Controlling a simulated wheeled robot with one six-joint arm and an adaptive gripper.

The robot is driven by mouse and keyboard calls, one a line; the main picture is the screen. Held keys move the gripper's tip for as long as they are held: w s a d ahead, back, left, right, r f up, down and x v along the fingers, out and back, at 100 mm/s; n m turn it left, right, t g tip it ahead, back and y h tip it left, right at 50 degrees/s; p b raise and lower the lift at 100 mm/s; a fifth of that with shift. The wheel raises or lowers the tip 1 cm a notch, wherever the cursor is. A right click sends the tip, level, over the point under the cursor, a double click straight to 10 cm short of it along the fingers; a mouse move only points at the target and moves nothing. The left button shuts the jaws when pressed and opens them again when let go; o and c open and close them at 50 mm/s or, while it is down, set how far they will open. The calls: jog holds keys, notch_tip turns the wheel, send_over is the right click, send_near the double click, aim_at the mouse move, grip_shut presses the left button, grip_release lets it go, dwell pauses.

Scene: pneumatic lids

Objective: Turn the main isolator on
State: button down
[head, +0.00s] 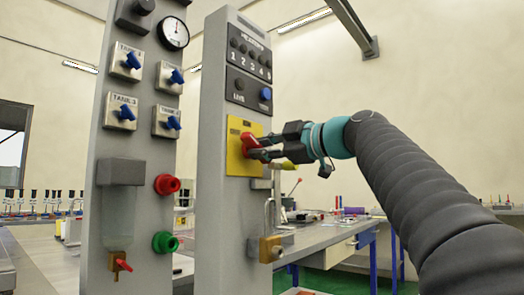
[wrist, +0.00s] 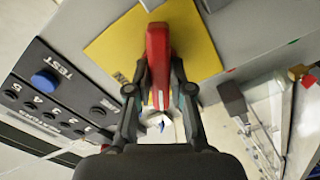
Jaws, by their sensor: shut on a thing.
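The main isolator is a red handle (head: 248,142) on a yellow plate (head: 236,163), on the front of the right grey column. In the wrist view the red handle (wrist: 158,58) stands out from the yellow plate (wrist: 110,45). My gripper (head: 258,147) is at the handle, and in the wrist view its two fingers (wrist: 159,92) close on the handle from both sides. The fingers hide part of the handle in the head view. I cannot tell the switch position from the markings.
A panel with a blue TEST button (head: 265,94) is above the yellow plate. A brass padlock (head: 270,249) hangs below it. The left column carries blue valves (head: 127,113), a red knob (head: 167,184) and a green knob (head: 165,242). A workbench (head: 325,240) stands behind.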

jog(key=m+p, duration=0.1)
jog(key=m, duration=1)
jog(key=shift+m, duration=0.3)
dwell(0.4)
jog(key=c, duration=1)
grip_release()
jog(key=shift+c, duration=0.2)
jog(key=shift+d, duration=0.1)
jog(key=v, duration=1.1)
jog(key=shift+s+d, duration=0.3)
